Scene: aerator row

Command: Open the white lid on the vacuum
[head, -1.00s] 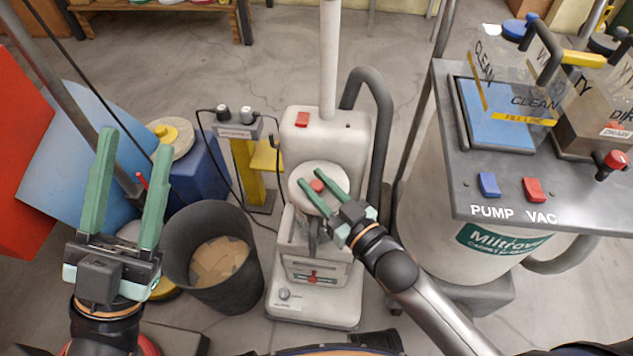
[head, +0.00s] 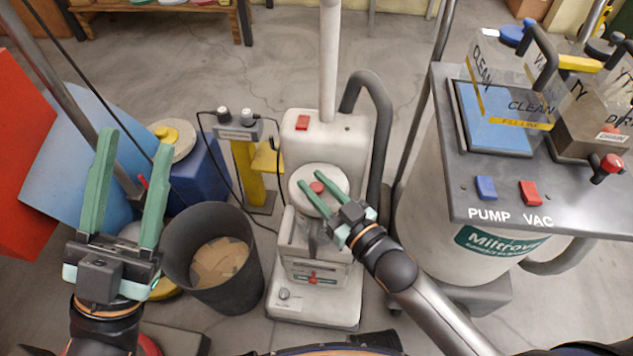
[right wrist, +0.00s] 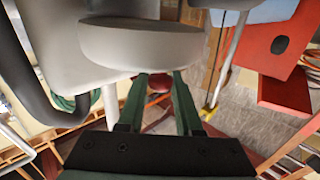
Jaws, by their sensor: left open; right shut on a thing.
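The upright white vacuum (head: 330,140) stands in the middle of the head view. Its round white lid (head: 335,176) has a red knob (head: 317,187) at the centre. My right gripper (head: 313,178) is shut on the red knob, its green fingers lying over the lid. In the right wrist view the lid (right wrist: 143,46) is close, with the red knob (right wrist: 158,94) partly hidden between the fingers. Whether the lid is lifted is hard to tell. My left gripper (head: 136,143) is open and empty at the left, apart from the vacuum.
A black bin (head: 212,255) with cardboard inside stands left of the vacuum. A grey machine (head: 545,190) with PUMP and VAC switches stands to the right. A yellow post (head: 243,175) with cables is behind the bin. The floor behind the vacuum is mostly clear.

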